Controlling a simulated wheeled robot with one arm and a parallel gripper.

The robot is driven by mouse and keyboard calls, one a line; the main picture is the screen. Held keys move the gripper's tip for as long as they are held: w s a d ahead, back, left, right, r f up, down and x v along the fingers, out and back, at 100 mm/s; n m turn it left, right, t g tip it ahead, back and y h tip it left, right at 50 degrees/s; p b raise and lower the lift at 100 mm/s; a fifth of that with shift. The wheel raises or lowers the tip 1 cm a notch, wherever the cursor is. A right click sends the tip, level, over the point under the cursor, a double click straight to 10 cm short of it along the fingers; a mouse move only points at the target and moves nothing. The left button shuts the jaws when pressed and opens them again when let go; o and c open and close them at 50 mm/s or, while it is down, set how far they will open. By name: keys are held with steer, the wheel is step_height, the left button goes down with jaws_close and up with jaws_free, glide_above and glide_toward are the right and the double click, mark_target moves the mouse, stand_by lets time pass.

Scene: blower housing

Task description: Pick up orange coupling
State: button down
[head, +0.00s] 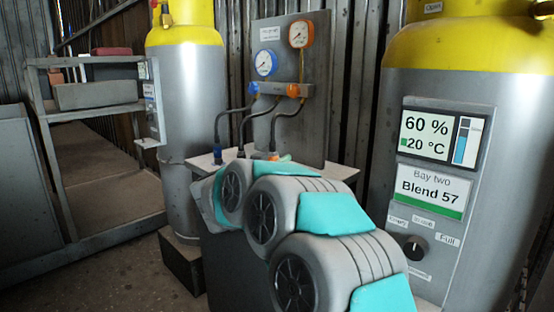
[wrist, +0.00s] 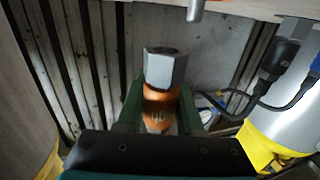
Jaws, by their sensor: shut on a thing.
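In the wrist view, the orange coupling (wrist: 160,110) has an orange body with a grey metal hex end. My gripper (wrist: 160,98) has its two dark green fingers on either side of the orange body, shut on it. The hex end sticks out beyond the fingers. The coupling's lower part is hidden by the dark gripper body. In the head view, my own arm hides the gripper and most of the coupling. I cannot tell whether the coupling touches the surface beneath it.
A grey panel (head: 289,130) carries a blue gauge (head: 265,63), an orange gauge (head: 301,34) and black hoses (head: 218,130) hanging to a pale bench top (head: 335,171). Yellow-topped cylinders (head: 185,110) (head: 440,90) stand either side. A shelf rack (head: 98,94) is at left.

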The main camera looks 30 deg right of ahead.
steer(key=s+a, duration=0.1)
steer(key=s, duration=0.3)
steer(key=s+a+r, duration=0.1)
steer(key=s, duration=0.3)
steer(key=s+a, duration=0.1)
steer(key=s, duration=0.3)
steer(key=shift+a+r, duration=0.15)
steer(key=shift+a, duration=0.15)
steer(key=shift+w, duration=0.1)
